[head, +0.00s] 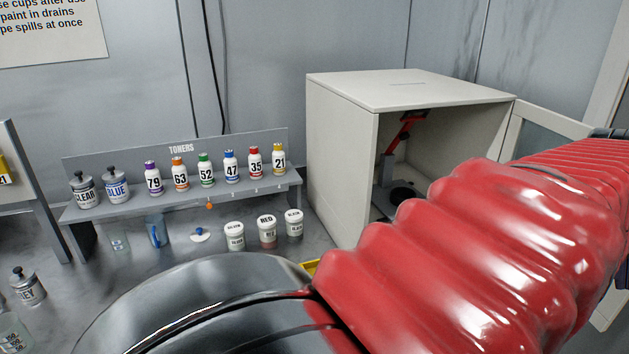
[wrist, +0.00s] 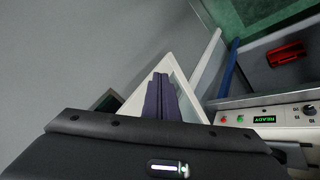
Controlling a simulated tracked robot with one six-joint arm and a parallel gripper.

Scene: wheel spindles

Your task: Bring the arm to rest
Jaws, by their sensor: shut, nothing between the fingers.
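My arm in its red ribbed sleeve crosses the right half of the head view, reaching toward the right edge. My gripper (wrist: 160,80) shows in the wrist view as two dark purple fingers pressed together, with nothing between them. The fingers appear in front of a white-framed panel (wrist: 188,86); I cannot tell how far apart they are. The gripper's fingers cannot be made out in the head view.
A white open-fronted cabinet (head: 342,160) with a red-and-grey device inside stands behind my arm. A toner rack (head: 180,210) with numbered bottles and several small jars are at the left. The wrist view shows a control panel (wrist: 285,119) reading READY and a red object (wrist: 286,53).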

